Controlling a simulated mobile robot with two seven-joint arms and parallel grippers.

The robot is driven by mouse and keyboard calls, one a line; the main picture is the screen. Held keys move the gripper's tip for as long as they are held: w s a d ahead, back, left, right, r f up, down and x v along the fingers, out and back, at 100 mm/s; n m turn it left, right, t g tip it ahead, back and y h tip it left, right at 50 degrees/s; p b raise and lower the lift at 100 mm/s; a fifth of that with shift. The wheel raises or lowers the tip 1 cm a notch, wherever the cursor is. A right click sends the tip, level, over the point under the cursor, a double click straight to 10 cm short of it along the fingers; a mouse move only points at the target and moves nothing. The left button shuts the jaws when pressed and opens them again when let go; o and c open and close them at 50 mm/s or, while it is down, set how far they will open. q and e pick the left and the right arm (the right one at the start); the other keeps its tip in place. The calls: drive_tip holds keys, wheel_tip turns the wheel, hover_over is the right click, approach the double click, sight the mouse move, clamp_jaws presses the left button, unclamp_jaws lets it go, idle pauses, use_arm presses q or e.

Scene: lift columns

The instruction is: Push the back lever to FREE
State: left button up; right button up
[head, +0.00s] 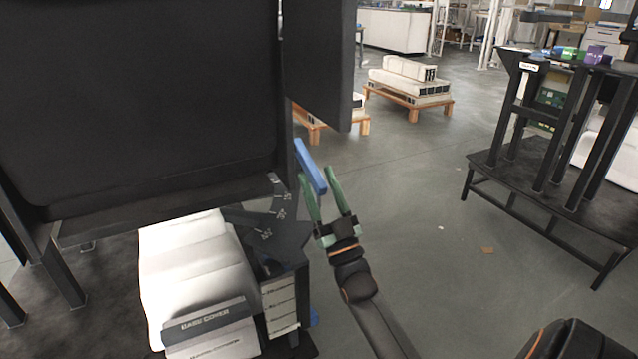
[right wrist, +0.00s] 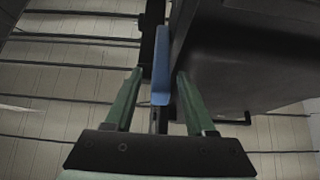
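A blue lever handle (head: 310,166) stands out at the right edge of the dark seat-like unit, tilted. A dark plate with small white markings (head: 279,213) sits below and left of it; I cannot read which marking says FREE. My right gripper (head: 317,176) has green fingers spread apart, with the lower end of the handle at its fingertips. In the right wrist view the blue handle (right wrist: 161,75) lies between the two open fingers (right wrist: 157,78), nearer the right one; I cannot tell whether either touches it. My left gripper is not in view.
The large dark panel (head: 140,100) fills the upper left, with a hanging dark panel (head: 320,60) behind the handle. White covers marked EASY COVER (head: 205,318) lie below. A black stand (head: 485,160) is at right; low wooden pallets (head: 410,103) are behind.

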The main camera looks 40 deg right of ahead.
drive_tip(key=p+v, duration=0.1)
drive_tip(key=v, duration=1.1)
drive_tip(key=shift+s+p, duration=0.25)
drive_tip(key=shift+p, duration=0.15)
drive_tip(key=shift+a+f, duration=0.1)
drive_tip(key=shift+f, duration=0.05)
